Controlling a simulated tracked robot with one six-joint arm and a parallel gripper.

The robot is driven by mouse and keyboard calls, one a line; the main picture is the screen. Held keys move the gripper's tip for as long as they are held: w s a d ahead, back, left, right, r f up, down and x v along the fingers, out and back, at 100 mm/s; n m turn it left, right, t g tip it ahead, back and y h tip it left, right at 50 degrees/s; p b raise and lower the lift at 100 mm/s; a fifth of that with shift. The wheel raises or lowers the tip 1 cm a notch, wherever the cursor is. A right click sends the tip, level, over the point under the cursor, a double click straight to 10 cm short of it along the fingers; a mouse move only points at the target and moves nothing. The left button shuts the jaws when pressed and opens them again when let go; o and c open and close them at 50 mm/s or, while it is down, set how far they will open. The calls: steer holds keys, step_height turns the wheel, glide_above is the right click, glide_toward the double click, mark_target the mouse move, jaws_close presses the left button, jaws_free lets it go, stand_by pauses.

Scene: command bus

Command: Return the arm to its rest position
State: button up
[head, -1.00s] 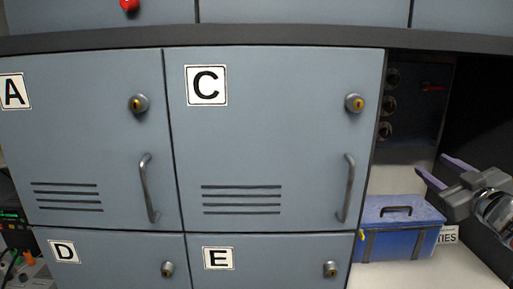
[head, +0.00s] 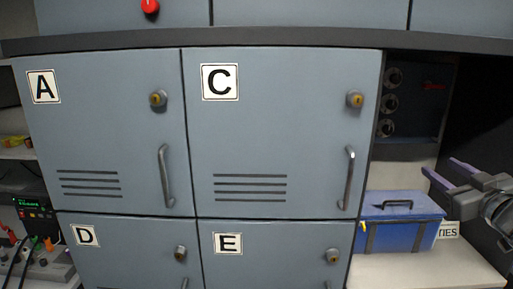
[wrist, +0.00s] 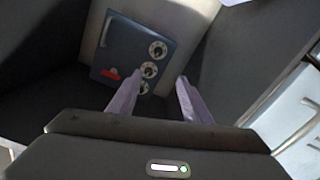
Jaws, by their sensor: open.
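My gripper (head: 445,178) is at the right edge of the head view, in front of the dark recess to the right of the cabinet doors. Its two pale purple fingers are apart, with nothing between them. In the wrist view my gripper (wrist: 155,100) also shows open and empty. Beyond the fingers there is a dark blue panel (wrist: 125,52) with several round dials and a red switch. The panel also shows at the back of the recess in the head view (head: 412,92). Most of my arm is out of view.
A blue toolbox (head: 398,228) with a black handle stands on the white shelf (head: 440,270), below and left of my gripper. Closed grey-blue doors A (head: 100,125) and C (head: 275,125) fill the middle. A device with a green display (head: 35,208) stands at the far left.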

steer(key=s+a+f+m+g+y, duration=0.2)
steer(key=s+a+f+m+g, duration=0.2)
steer(key=a+f, duration=0.45)
steer(key=s+a+f+m+g+y, duration=0.2)
steer(key=s+a+f+m+g, duration=0.25)
steer(key=a+f, duration=0.35)
steer(key=s+a+f+n+g+h, duration=0.1)
steer(key=s+a+f+n+g, duration=0.1)
steer(key=s+a, duration=0.4)
steer(key=s+a+f+n+g+h, duration=0.2)
steer(key=s+a+n, duration=0.1)
steer(key=s+a, duration=0.4)
steer(key=shift+s+a+f, duration=0.3)
steer(key=shift+a+f, duration=0.1)
steer(key=shift+a, duration=0.15)
steer(key=shift+n, duration=0.25)
